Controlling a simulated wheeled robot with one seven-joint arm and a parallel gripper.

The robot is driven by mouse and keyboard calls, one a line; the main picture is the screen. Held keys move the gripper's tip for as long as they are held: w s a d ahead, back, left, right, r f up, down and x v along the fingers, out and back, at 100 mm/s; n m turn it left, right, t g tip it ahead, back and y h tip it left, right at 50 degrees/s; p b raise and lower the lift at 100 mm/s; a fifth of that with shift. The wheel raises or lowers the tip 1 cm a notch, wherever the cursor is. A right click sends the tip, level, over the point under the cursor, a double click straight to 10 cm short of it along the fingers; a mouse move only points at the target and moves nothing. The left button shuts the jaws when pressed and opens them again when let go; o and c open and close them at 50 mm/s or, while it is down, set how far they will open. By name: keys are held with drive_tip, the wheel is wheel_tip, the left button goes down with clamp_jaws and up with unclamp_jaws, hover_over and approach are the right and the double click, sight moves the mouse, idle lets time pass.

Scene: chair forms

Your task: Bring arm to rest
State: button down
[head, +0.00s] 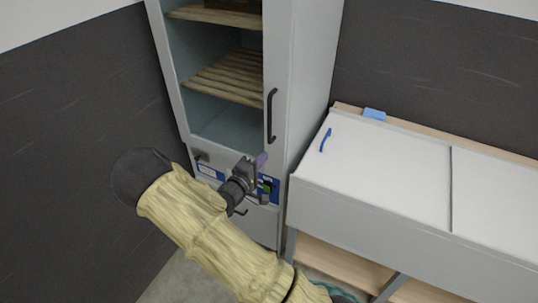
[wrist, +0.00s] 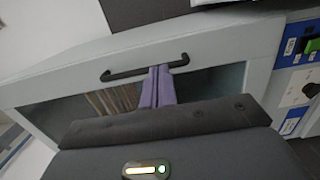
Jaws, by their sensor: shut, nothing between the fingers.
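My gripper (head: 261,161) is in front of the lower part of a tall grey cabinet (head: 308,65) in the head view. Its purple fingers (wrist: 157,88) are together and empty in the wrist view. There the fingers overlap the black door handle (wrist: 145,68) in the picture; the head view shows the gripper below and left of this handle (head: 271,115), apparently apart from it. My bent arm, in a yellowish sleeve, reaches up from the bottom of the head view.
Slatted wooden shelves (head: 222,80) show inside the cabinet. A control panel with a green switch (head: 267,187) lies close behind my gripper, partly hidden. A white-topped unit (head: 385,170) with a blue handle (head: 325,140) stands at right. A dark wall is at left.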

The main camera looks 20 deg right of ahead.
drive_tip(key=shift+w, duration=0.15)
drive_tip(key=s+d+m+g+y, duration=0.2)
drive_tip(key=s+d+m+g, duration=0.1)
drive_tip(key=s+g, duration=0.4)
drive_tip(key=s+d+m+g+y, duration=0.1)
drive_tip(key=s+d+m+g, duration=0.2)
drive_tip(key=s, duration=0.6)
drive_tip(key=s+a+r+y, duration=0.3)
drive_tip(key=a+y, duration=0.2)
drive_tip(key=a, duration=0.1)
drive_tip(key=s+a+r+m+t+y, duration=0.1)
drive_tip(key=s+a+r+y, duration=0.2)
drive_tip(key=a+y, duration=0.3)
drive_tip(key=shift+s+r+m+t, duration=0.25)
drive_tip(key=shift+s+m+t, duration=0.05)
drive_tip(key=shift+s, duration=0.05)
